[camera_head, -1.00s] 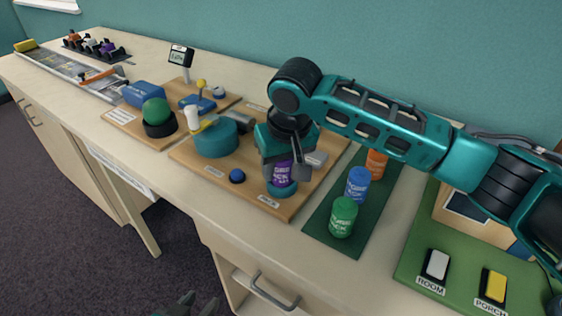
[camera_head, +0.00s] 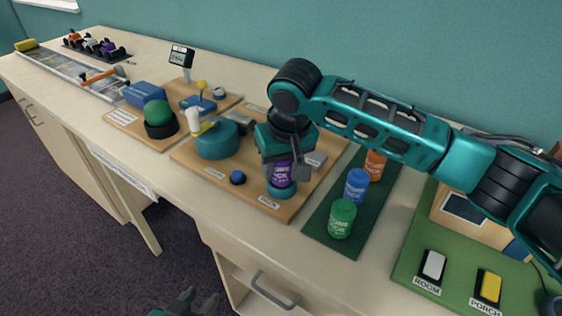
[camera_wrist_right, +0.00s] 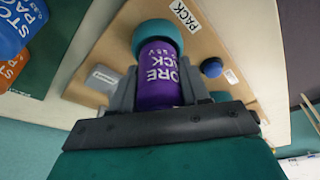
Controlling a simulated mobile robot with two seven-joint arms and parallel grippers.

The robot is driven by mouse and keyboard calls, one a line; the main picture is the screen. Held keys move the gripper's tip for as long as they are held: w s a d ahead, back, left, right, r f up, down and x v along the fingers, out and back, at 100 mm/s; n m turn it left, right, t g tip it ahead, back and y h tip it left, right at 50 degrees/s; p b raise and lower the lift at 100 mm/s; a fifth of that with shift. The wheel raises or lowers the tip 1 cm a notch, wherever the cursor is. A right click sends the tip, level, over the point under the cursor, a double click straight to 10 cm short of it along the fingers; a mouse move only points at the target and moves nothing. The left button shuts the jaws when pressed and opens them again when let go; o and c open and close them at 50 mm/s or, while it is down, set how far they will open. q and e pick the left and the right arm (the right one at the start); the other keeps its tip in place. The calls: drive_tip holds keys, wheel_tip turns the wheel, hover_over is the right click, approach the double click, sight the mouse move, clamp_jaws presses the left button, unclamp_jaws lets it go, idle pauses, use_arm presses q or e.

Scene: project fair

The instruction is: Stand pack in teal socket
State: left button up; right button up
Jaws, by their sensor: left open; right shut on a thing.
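The purple pack (camera_head: 281,173) is upright, held between the fingers of my right gripper (camera_head: 285,163). The teal socket (camera_head: 282,190) is directly below it, near the PACK label on the wooden board. In the right wrist view the lower end of the purple pack (camera_wrist_right: 160,78) meets the mouth of the teal socket (camera_wrist_right: 158,28). I cannot tell how deep the pack sits in it. My left gripper (camera_head: 193,302) is open and empty, low in front of the bench.
Green (camera_head: 342,219), blue (camera_head: 356,186) and orange (camera_head: 376,164) packs stand on a dark green mat right of the board. A green switch board (camera_head: 408,274) lies at right.

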drive_tip(key=shift+r+p, duration=0.4)
drive_tip(key=shift+p, duration=0.1)
drive_tip(key=shift+p, duration=0.7)
idle(0.5)
drive_tip(key=shift+f, duration=0.8)
idle(0.5)
drive_tip(key=shift+r+p, duration=0.8)
drive_tip(key=shift+p, duration=0.4)
drive_tip(key=shift+p, duration=0.45)
idle(0.3)
drive_tip(key=shift+f, duration=0.8)
idle(0.5)
drive_tip(key=o, duration=0.8)
